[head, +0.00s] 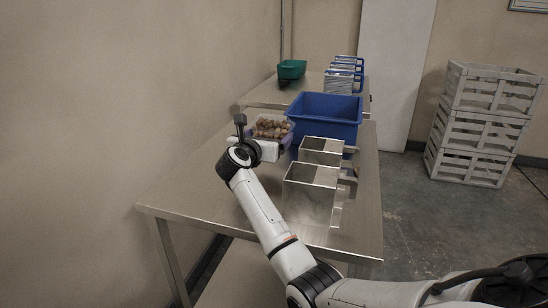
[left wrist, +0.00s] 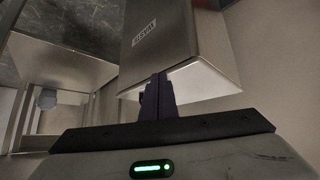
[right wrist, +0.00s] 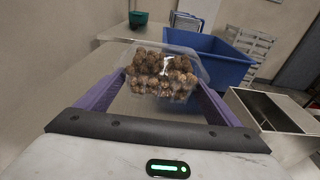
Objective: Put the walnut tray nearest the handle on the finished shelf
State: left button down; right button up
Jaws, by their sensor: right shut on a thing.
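A clear clamshell tray of walnuts (head: 272,127) is at the left of the blue bin in the head view. In the right wrist view the walnut tray (right wrist: 160,75) sits level between the two purple fingers of my right gripper (right wrist: 158,95), one on each side. My right gripper (head: 283,143) is shut on it. I cannot tell whether the tray touches the table. My left gripper (left wrist: 156,97) shows only in its own wrist view, with its fingers together and nothing seen between them, close to a steel box labelled upside down.
A blue bin (head: 326,118) and two open steel boxes (head: 310,195) (head: 322,150) with side handles stand on the steel table (head: 190,185). A far table holds a green bin (head: 291,69) and blue-framed items (head: 343,80). Grey crates (head: 478,125) are stacked at right. The table's left part is clear.

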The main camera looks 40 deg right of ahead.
aim_at(268, 165)
notch_tip(268, 165, down, 6)
jog(key=shift+r, duration=0.2)
jog(key=shift+f, duration=0.2)
jog(key=shift+f+b, duration=0.2)
jog(key=shift+b, duration=0.2)
jog(key=o, duration=1)
jog(key=shift+o, duration=0.2)
jog(key=shift+r, duration=0.15)
jog(key=v, duration=1.1)
jog(key=shift+a, duration=0.15)
jog(key=shift+s+a+r, duration=0.1)
jog(key=shift+s+a, duration=0.15)
jog(key=shift+a, duration=0.1)
